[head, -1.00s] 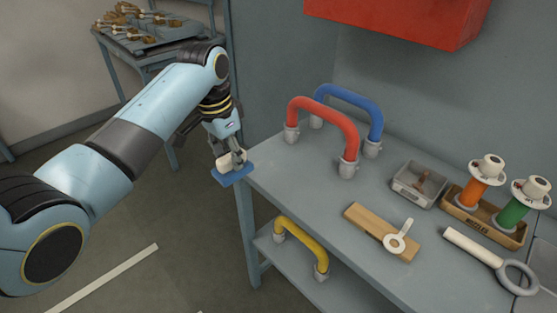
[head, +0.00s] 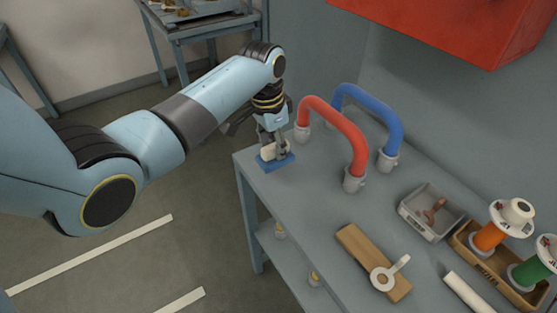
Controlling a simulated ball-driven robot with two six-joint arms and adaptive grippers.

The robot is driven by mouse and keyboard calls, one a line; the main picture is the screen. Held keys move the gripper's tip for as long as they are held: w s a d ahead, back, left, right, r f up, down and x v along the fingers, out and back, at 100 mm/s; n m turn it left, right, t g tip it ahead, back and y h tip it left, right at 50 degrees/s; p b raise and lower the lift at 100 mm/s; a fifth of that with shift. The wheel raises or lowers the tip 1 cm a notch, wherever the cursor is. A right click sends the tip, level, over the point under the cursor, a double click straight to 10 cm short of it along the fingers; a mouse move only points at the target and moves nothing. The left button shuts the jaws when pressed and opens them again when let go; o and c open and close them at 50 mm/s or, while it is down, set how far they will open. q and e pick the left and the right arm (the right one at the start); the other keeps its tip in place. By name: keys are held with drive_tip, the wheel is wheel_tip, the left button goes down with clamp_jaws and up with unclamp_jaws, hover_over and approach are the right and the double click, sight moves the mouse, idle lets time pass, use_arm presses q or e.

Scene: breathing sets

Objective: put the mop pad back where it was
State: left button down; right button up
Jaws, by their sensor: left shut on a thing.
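The mop pad (head: 276,163) is a flat blue pad with a pale block-shaped grip (head: 267,152) on top. It is at the far left corner of the grey bench top (head: 313,214). My left gripper (head: 275,150) is shut on the pale grip, with the pad beneath the fingers. The pad is over the bench top, close to its left edge; I cannot tell whether it touches the surface. My right gripper is not in the view.
A red hose (head: 346,135) and a blue hose (head: 381,107) arch up just right of the pad. A wooden board (head: 362,252) with a white ring tool (head: 386,277), a grey bin (head: 415,220) and a nozzle tray (head: 465,241) stand nearer. The bench's front left is bare.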

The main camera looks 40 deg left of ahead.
sight(276, 161)
use_arm(q)
drive_tip(key=shift+f, duration=0.45)
wheel_tip(276, 161, down, 4)
drive_tip(key=shift+w+d+r, duration=0.1)
drive_tip(key=shift+w+r, duration=0.05)
drive_tip(key=c, duration=1.5)
unclamp_jaws()
drive_tip(key=shift+f, duration=0.3)
drive_tip(key=shift+c, duration=0.2)
drive_tip(key=o, duration=0.5)
drive_tip(key=shift+c, duration=0.2)
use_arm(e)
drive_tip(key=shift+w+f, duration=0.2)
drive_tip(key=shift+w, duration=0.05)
